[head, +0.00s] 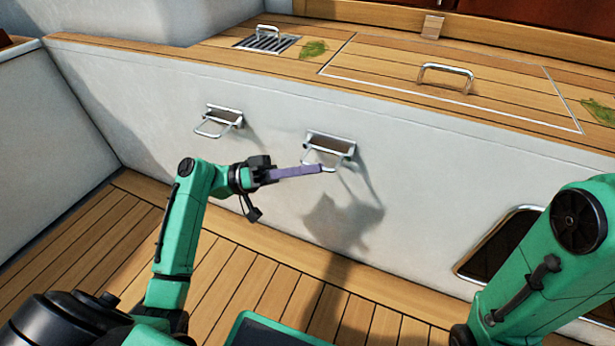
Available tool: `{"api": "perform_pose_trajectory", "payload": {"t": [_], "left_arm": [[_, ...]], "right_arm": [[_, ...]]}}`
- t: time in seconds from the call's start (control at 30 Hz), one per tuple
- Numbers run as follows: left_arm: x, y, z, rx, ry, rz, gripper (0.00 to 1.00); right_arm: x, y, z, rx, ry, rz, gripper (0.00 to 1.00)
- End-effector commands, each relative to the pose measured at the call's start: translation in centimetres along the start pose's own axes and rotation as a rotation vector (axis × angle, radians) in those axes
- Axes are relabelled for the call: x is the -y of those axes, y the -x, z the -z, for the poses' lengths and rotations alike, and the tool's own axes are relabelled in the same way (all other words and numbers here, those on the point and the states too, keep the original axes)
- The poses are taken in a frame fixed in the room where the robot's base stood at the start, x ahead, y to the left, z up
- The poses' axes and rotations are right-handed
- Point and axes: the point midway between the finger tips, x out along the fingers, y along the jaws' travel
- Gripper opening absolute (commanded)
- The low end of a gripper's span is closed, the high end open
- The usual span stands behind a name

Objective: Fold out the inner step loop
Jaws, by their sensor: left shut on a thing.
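Two chrome step loops are mounted on the white wall, each hinged at a dark-backed bracket. The left step loop (212,127) stands out from the wall. The right step loop (309,153) also stands out from its bracket, angled down toward me. I cannot tell from the picture alone which one is the inner loop. My left gripper (319,169) reaches in from the left, with its long purple fingers closed at the lower bar of the right loop. The fingertips cover part of that bar. My right gripper is out of view; only its green arm shows at the right.
Above the wall is a teak bench with a hatch handle (446,74), a drain grate (267,43) and leaves (313,49). A dark framed recess (497,246) is low on the wall at the right. The teak floor (240,288) is mostly clear.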

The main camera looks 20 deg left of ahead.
Motion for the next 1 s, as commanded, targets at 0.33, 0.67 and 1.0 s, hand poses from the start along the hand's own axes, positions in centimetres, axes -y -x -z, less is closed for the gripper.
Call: {"api": "perform_pose_trajectory", "payload": {"t": [0.33, 0.67, 1.0], "left_arm": [[0.44, 0.18, -0.4, 0.001, -0.075, -0.033, 0.0], [0.4, 0.17, -0.37, 0.002, -0.078, -0.033, 0.0], [0.38, 0.17, -0.36, 0.002, -0.078, -0.034, 0.23]], "right_arm": [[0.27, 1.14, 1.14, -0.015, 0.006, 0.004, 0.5], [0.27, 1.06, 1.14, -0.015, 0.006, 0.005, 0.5], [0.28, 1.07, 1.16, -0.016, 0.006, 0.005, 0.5]]}}
